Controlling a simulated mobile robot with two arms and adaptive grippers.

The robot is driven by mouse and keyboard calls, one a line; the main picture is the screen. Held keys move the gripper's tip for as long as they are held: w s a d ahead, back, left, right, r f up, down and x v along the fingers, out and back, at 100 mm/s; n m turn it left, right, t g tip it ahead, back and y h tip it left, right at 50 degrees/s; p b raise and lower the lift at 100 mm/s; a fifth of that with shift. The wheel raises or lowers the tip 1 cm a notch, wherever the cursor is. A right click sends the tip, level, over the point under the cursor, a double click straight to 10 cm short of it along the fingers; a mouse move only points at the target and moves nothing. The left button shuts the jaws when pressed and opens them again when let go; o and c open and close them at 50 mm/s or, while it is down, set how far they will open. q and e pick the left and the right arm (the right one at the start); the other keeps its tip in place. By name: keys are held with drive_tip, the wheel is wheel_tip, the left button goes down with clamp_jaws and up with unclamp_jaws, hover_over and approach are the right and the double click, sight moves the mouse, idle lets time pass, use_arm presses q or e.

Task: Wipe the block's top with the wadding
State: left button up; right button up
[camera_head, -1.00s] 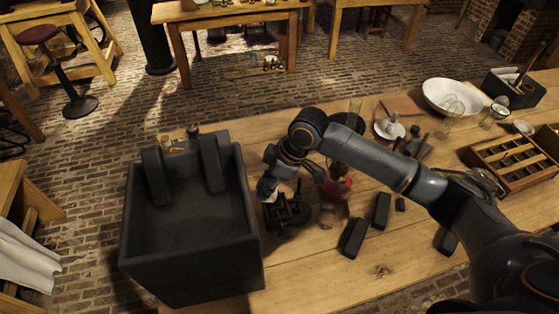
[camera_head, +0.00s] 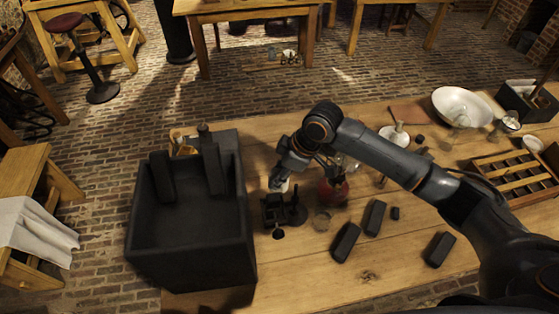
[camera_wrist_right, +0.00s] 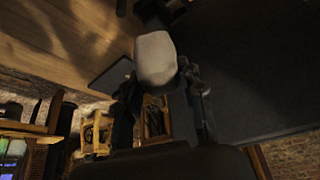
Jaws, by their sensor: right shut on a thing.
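My right gripper (camera_head: 281,180) is shut on the wadding (camera_wrist_right: 155,58), a pale rounded pad that shows clearly in the wrist view. In the head view only a small pale patch of the wadding (camera_head: 285,187) shows. The gripper points down just above the back of a small black stand-like piece (camera_head: 275,211); contact cannot be made out. Several plain dark blocks lie on the table: one (camera_head: 345,242), another beside it (camera_head: 374,217) and one further right (camera_head: 440,249). I cannot tell which is the task's block. My left gripper is not in view.
A large dark open trough (camera_head: 190,262) stands at the left. A red-filled glass jar (camera_head: 332,191) stands close right of the gripper. A white bowl (camera_head: 462,107) and a compartment tray (camera_head: 515,172) are at the right.

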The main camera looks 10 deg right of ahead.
wheel_tip(320, 180, up, 2)
drive_tip(key=shift+p, duration=0.7)
drive_tip(key=shift+r+p, duration=0.3)
drive_tip(key=shift+p, duration=0.05)
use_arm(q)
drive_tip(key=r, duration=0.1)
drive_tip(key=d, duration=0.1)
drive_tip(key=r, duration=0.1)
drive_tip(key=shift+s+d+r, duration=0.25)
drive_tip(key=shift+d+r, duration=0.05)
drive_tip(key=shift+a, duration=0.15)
